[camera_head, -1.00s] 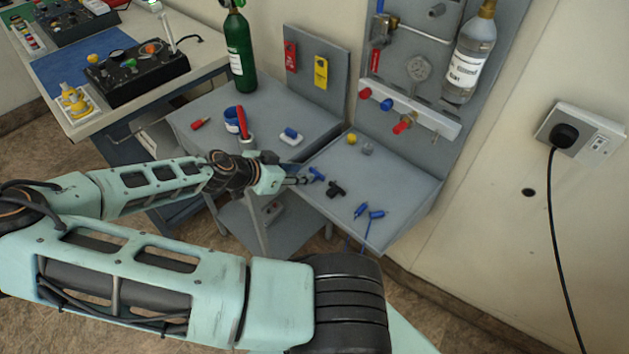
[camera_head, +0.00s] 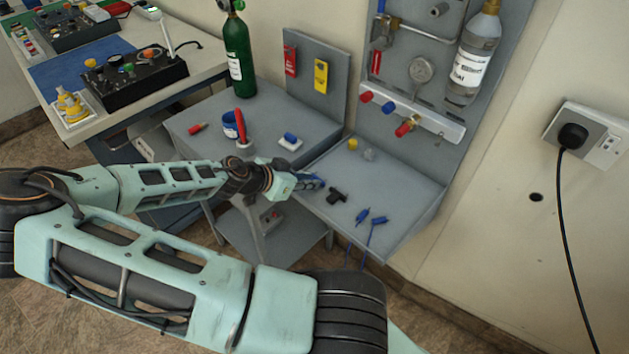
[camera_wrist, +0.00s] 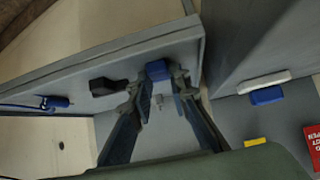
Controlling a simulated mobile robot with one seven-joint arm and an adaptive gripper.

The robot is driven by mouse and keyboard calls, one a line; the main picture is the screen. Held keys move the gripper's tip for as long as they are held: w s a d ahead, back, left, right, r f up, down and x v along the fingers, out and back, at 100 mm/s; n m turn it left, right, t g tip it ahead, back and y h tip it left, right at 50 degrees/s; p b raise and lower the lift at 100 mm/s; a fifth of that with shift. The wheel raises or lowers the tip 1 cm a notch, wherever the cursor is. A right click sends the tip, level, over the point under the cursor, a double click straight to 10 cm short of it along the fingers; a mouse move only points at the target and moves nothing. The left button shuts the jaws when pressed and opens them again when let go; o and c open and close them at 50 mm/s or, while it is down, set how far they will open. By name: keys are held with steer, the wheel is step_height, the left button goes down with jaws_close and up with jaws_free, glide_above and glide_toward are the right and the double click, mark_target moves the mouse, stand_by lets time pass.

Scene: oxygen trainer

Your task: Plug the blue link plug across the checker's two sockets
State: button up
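The blue link plug (camera_head: 313,182) lies near the left edge of the grey bench, partly hidden by my gripper in the head view. In the wrist view it is a small blue block (camera_wrist: 157,70) just beyond the fingertips, nearer the left finger. My gripper (camera_wrist: 165,88) is open, its two dark fingers apart on either side of the gap, with nothing clearly held. In the head view my gripper (camera_head: 300,182) reaches the bench edge from the left. I cannot tell for certain which unit is the checker; a black console with coloured knobs (camera_head: 140,75) stands on the far-left table.
A black T-shaped piece (camera_head: 338,195) and blue plugs on leads (camera_head: 364,216) lie right of the link plug. A white block with a blue top (camera_head: 290,141), a blue cup (camera_head: 230,124) and a green cylinder (camera_head: 238,58) stand on the left bench.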

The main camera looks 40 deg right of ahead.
jaws_close()
steer(key=shift+r+p, duration=1.9)
steer(key=shift+r, duration=0.65)
steer(key=a+r+p, duration=0.3)
steer(key=a+p, duration=0.1)
steer(key=a, duration=0.4)
steer(key=a+r+p, duration=0.3)
steer(key=a+p, duration=0.1)
steer(key=a, duration=0.4)
steer(key=shift+s, duration=0.2)
